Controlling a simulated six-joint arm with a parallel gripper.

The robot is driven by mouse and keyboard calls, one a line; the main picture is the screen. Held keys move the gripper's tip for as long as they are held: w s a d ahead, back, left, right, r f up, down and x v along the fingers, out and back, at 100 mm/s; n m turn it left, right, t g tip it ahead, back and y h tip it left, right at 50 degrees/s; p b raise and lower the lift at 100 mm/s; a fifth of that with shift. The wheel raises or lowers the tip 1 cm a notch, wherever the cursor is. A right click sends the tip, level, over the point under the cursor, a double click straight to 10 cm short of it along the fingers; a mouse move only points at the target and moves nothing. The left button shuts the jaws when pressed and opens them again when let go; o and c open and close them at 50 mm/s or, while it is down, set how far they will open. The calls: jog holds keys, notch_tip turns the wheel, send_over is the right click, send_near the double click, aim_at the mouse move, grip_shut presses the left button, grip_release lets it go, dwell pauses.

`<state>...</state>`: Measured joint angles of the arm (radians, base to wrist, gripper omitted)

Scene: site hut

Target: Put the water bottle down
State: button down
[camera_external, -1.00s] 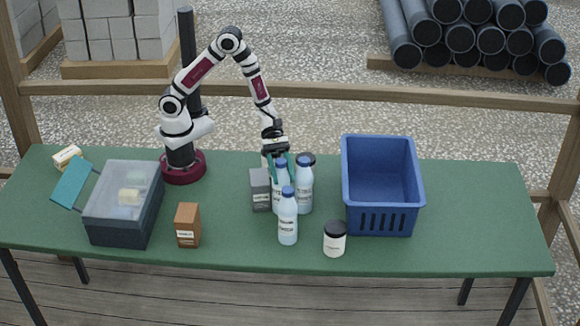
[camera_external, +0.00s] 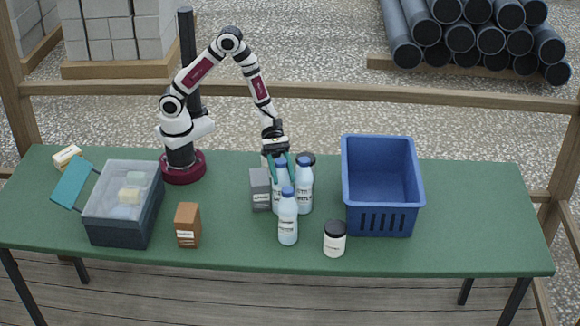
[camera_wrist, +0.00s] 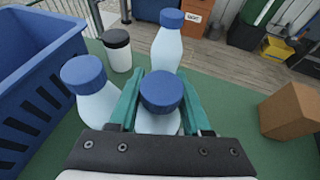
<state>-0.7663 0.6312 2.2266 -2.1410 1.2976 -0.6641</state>
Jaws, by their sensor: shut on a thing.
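My gripper (camera_external: 277,160) is shut on a water bottle (camera_external: 280,180), a pale blue bottle with a dark blue cap. In the wrist view the held bottle's cap (camera_wrist: 161,90) sits between the teal fingers. It stands upright among others; whether its base touches the table is hidden. A second similar bottle (camera_external: 304,188) is close on its right, and a third (camera_external: 288,220) stands in front. In the wrist view these two are left (camera_wrist: 92,88) and ahead (camera_wrist: 167,42).
A grey box (camera_external: 260,189) is close left of the bottles. A dark-lidded jar (camera_external: 334,240) and blue crate (camera_external: 417,187) are to the right. A brown box (camera_external: 188,226) and lidded bin (camera_external: 112,222) are to the left. The table (camera_external: 470,215) is clear at far right.

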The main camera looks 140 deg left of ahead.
jog(key=shift+r, duration=0.1)
dwell(0.3)
notch_tip(320, 180, up, 23)
jog(key=w+a+n+t+y, duration=0.1)
jog(key=w+a+n+y, duration=0.4)
jog(key=w+a, duration=0.65)
jog(key=w+a+n+y, duration=0.45)
jog(key=w+a, duration=0.35)
jog(key=a, duration=0.6)
notch_tip(320, 180, down, 22)
jog(key=shift+f+y, duration=0.2)
jog(key=shift+y, duration=0.15)
jog(key=shift+a+f+m, duration=0.1)
jog(key=shift+m, duration=0.15)
jog(key=shift+c, duration=1.8)
grip_release()
